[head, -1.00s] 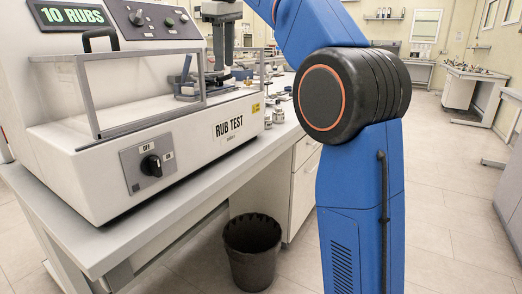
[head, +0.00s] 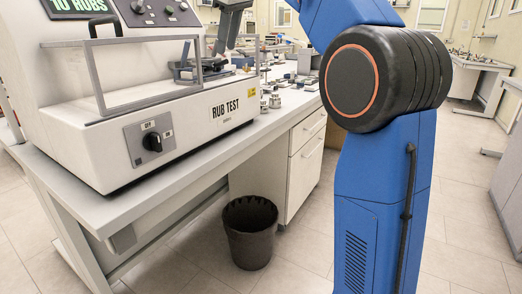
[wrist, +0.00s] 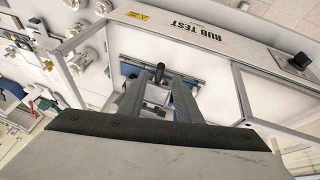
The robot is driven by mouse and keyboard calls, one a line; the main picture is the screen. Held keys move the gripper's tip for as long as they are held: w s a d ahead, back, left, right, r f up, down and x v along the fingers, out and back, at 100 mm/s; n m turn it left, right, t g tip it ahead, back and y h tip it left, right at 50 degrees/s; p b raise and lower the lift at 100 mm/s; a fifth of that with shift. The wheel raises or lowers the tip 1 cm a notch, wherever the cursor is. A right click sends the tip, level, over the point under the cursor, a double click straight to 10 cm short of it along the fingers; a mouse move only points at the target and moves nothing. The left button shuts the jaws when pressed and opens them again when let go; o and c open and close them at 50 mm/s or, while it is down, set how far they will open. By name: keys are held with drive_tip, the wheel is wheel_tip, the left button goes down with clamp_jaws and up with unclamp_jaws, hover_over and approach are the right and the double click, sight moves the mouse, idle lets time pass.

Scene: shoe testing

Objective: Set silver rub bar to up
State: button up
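The rub test machine (head: 150,115) is a white box on the bench, with a clear framed guard (head: 150,72) at its front. In the wrist view, a silver bar with a black knob (wrist: 160,70) lies between my gripper's two grey fingers. I take it to be the silver rub bar; its exact up or down position I cannot tell. My gripper (wrist: 158,98) is open, with a gap between the fingers, over the machine's test bed. In the head view my gripper (head: 222,45) is above the bed, behind the guard's right end, and hides part of the bar.
A black OFF/ON knob (head: 152,142) sits on the machine's front. Small jars (head: 270,98) stand on the bench to its right. A dark waste bin (head: 250,232) stands on the floor below.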

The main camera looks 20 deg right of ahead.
drive_tip(key=v, duration=1.2)
drive_tip(key=shift+s+r, duration=0.15)
drive_tip(key=shift+r, duration=0.1)
drive_tip(key=shift+f, duration=0.3)
